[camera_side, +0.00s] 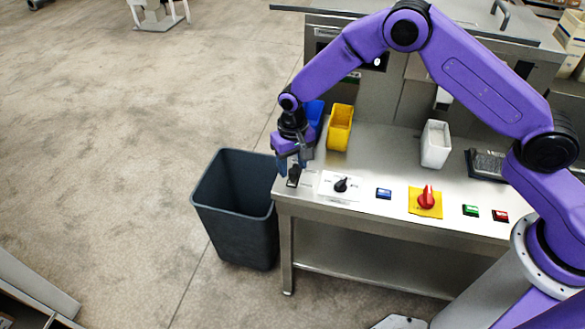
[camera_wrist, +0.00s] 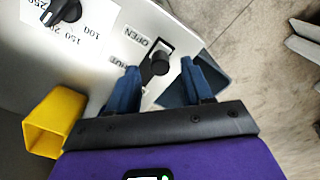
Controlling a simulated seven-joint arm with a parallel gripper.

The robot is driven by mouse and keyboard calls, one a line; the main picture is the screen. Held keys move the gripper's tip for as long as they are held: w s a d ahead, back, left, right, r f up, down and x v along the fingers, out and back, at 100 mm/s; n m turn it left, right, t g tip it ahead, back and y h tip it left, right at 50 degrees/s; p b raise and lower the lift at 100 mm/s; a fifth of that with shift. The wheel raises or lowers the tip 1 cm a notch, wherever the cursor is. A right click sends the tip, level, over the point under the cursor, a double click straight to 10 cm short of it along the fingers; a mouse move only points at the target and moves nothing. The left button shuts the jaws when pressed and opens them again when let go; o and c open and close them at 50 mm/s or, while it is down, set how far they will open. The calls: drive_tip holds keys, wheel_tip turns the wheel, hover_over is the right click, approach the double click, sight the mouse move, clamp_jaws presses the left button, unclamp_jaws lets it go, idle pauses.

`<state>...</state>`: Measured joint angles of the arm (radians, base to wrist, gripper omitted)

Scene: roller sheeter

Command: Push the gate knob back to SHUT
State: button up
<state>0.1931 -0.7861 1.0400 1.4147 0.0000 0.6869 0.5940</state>
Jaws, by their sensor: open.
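My gripper (camera_wrist: 158,68) is open, with one blue finger on each side of the knob and visible gaps. In the side view my gripper (camera_side: 291,162) points down over the slot plate (camera_side: 293,181) at the table's left corner and hides part of it.
A black dial (camera_side: 341,184), a blue button (camera_side: 384,194) and a red switch (camera_side: 426,198) sit along the front edge. Yellow (camera_side: 340,128) and white (camera_side: 436,144) containers stand behind. A dark bin (camera_side: 235,205) stands on the floor left of the table.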

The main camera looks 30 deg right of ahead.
drive_tip(key=shift+f, duration=1.1)
clamp_jaws()
drive_tip(key=shift+w+d, duration=2)
drive_tip(key=shift+c, duration=0.8)
unclamp_jaws()
drive_tip(key=shift+w, duration=0.1)
drive_tip(key=shift+o, duration=0.8)
